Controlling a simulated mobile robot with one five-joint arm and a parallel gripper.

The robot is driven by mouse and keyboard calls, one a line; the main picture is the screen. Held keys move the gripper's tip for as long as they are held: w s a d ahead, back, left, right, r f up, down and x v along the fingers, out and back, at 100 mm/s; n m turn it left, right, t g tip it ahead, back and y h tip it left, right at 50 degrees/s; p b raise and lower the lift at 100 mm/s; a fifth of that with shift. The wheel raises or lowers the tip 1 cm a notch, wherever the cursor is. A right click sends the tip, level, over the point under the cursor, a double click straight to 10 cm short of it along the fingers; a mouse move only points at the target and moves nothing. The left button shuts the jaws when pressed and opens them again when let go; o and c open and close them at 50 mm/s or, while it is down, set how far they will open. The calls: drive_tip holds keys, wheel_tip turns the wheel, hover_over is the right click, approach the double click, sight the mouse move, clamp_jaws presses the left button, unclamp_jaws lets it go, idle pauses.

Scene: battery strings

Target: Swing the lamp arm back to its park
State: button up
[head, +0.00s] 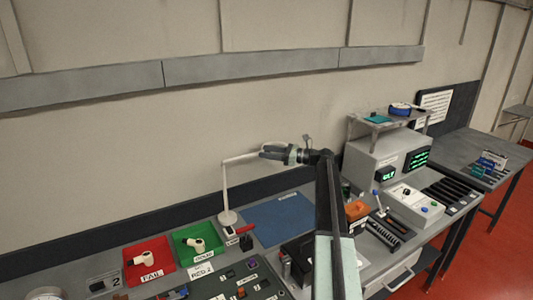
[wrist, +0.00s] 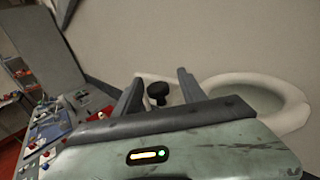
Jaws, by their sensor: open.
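The lamp (head: 228,190) stands on a round white base at the back of the bench, with a pale arm reaching right from its post top to my gripper. In the wrist view its white ring head (wrist: 290,117) is at the right, with a dark knob (wrist: 157,91) on the pale part beside it. My gripper (head: 265,152) is open at the lamp arm's outer end. In the wrist view my gripper (wrist: 160,82) has its fingers on either side of the knob; I cannot tell whether they touch it. My gripper hides part of the lamp head in the head view.
Below are a blue mat (head: 278,221), a red FAIL tray (head: 148,262) and a green tray (head: 197,243). A grey instrument (head: 375,158) with green displays stands to the right.

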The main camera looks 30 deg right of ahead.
drive_tip(key=v, duration=0.7)
drive_tip(key=shift+s+d, duration=0.2)
